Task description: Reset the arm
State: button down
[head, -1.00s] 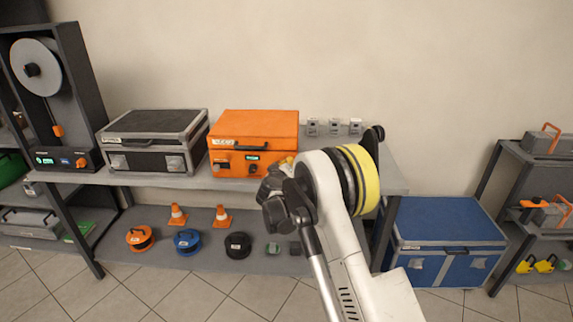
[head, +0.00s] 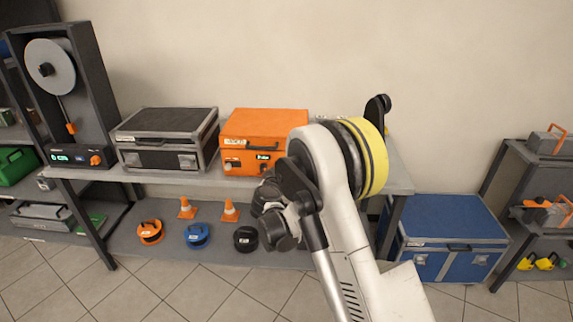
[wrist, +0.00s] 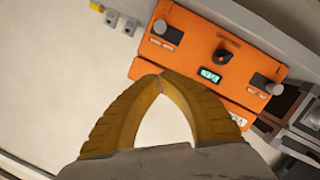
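My arm (head: 345,215) stands in front of the bench in the head view, with its yellow-ringed joint beside the orange case. My gripper (wrist: 160,82) shows in the wrist view as two yellow ribbed fingers. Their tips meet, and the gap behind them is empty. The orange case (wrist: 207,57) with knobs and a green display lies just beyond the fingers there. It also stands on the bench in the head view (head: 262,130). My fingers are hidden behind the arm in the head view.
A grey-black case (head: 165,135) stands left of the orange one on the bench (head: 205,180). Cones and cable reels lie on the shelf below. A blue chest (head: 450,235) stands on the floor at right. Tiled floor is clear in front.

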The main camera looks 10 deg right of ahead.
jog(key=s+d+r+m+g+y, duration=0.1)
jog(key=s+d+r+g, duration=0.1)
jog(key=s+r, duration=0.55)
jog(key=s+d+r+m+g+y, duration=0.15)
jog(key=s+r, duration=0.35)
jog(key=s, duration=0.5)
jog(key=s+a+f+g+y, duration=0.1)
jog(key=s+a+g+y, duration=0.1)
jog(key=s, duration=1.1)
jog(key=s+a+f+g+y, duration=0.1)
jog(key=s+a+f+y, duration=0.1)
jog(key=s, duration=1.2)
jog(key=shift+s+a+f+g, duration=0.15)
jog(key=shift+a+f+g, duration=0.1)
jog(key=shift+a+g, duration=0.15)
jog(key=shift+n+y, duration=0.25)
